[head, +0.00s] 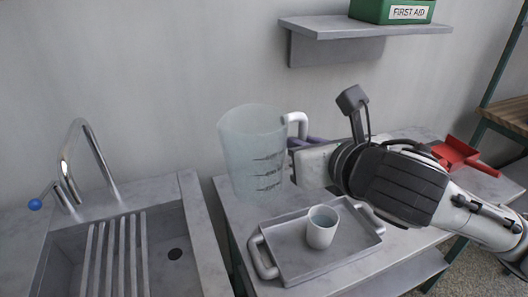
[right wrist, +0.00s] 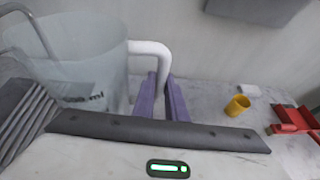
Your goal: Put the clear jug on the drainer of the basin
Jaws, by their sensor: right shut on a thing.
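The clear jug (head: 252,150) is upright, with dark measuring marks and a white handle (head: 298,124) on its right side. It appears held above the table's left part, beside the grey tray. My right gripper (head: 300,146) is shut on the jug's handle; in the right wrist view its purple fingers (right wrist: 162,98) sit at the white handle, with the clear jug (right wrist: 85,60) at left. The basin (head: 172,275) is at the left of the head view, with the slatted drainer (head: 115,250) across its left part. My left gripper is not in view.
A tap (head: 90,155) with a blue-ended lever stands behind the basin. A grey tray (head: 290,275) holds a white cup (head: 321,227). A red dustpan (head: 460,155) is at the table's right. A yellow cup (right wrist: 238,106) shows in the right wrist view. A wall shelf (head: 350,27) holds a first aid box (head: 385,10).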

